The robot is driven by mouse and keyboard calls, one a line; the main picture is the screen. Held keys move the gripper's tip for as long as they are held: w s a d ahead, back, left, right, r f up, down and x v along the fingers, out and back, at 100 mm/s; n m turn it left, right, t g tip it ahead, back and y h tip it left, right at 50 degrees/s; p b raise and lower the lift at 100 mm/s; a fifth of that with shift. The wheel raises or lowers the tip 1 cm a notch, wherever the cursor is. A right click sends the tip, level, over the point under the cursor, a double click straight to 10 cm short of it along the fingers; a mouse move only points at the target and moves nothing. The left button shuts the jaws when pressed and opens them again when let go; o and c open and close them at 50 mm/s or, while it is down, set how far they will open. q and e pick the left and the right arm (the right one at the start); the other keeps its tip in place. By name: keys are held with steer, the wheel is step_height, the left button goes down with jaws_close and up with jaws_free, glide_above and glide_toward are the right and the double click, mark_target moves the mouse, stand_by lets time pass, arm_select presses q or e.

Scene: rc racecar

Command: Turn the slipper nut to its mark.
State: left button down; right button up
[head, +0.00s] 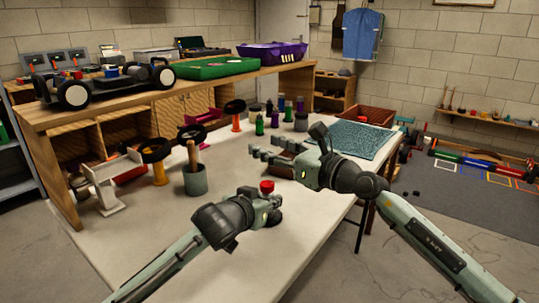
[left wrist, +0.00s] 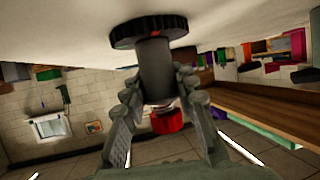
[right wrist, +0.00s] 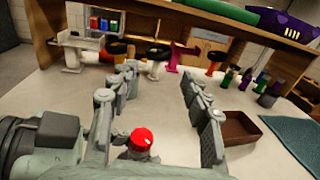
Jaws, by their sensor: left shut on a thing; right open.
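The slipper nut appears as a red cap (head: 267,187) on top of a dark upright post with a black toothed wheel (head: 276,216) at its foot, standing on the pale table. My left gripper (head: 266,204) is shut on the post from the side. In the left wrist view, tilted upside down, the post (left wrist: 154,65) sits between the fingers, with the red nut (left wrist: 167,121) at its free end. My right gripper (head: 266,151) is open and empty, above and beyond the nut. In the right wrist view the red nut (right wrist: 141,140) shows low between its fingers.
A brown tray (right wrist: 240,128) and a teal mat (head: 357,143) lie to the right. A grey cup with a brush (head: 195,180), a white stand (head: 103,185) and several coloured stands lie left and behind. A wooden shelf holds an RC car (head: 105,85).

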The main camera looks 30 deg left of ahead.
mark_target(267, 187)
steer(key=w+d+f+g, duration=0.1)
steer(key=d+f, duration=0.1)
steer(key=f, duration=0.1)
steer(key=w+d+f+n+g+h, duration=0.1)
steer(key=w+d+f+g, duration=0.1)
steer(key=f, duration=0.2)
steer(key=w+d+f+n+g+h, duration=0.1)
steer(key=w+d+f, duration=0.1)
steer(key=f, duration=0.1)
steer(key=shift+d+f, duration=0.3)
steer(key=shift+f, duration=0.1)
steer(key=shift+s+d+f+n+g, duration=0.2)
steer(key=shift+d+n+g, duration=0.1)
steer(key=shift+d+g, duration=0.15)
steer(key=shift+s+d+f+n+g, duration=0.2)
steer(key=shift+d+n+g, duration=0.15)
steer(key=shift+g, duration=0.2)
steer(key=d+g, duration=0.1)
steer(key=d+r+n+g+y, duration=0.1)
steer(key=s+d+n+g+y, duration=0.1)
steer(key=d, duration=0.1)
steer(key=shift+s+r, duration=0.1)
steer(key=shift+r, duration=0.1)
steer(key=shift+s+r+n+g, duration=0.1)
steer(key=shift+r+n+g, duration=0.05)
steer(key=shift+n+g, duration=0.15)
steer(key=x, duration=1.1)
steer(key=shift+a+r, duration=0.25)
steer(key=shift+a, duration=0.05)
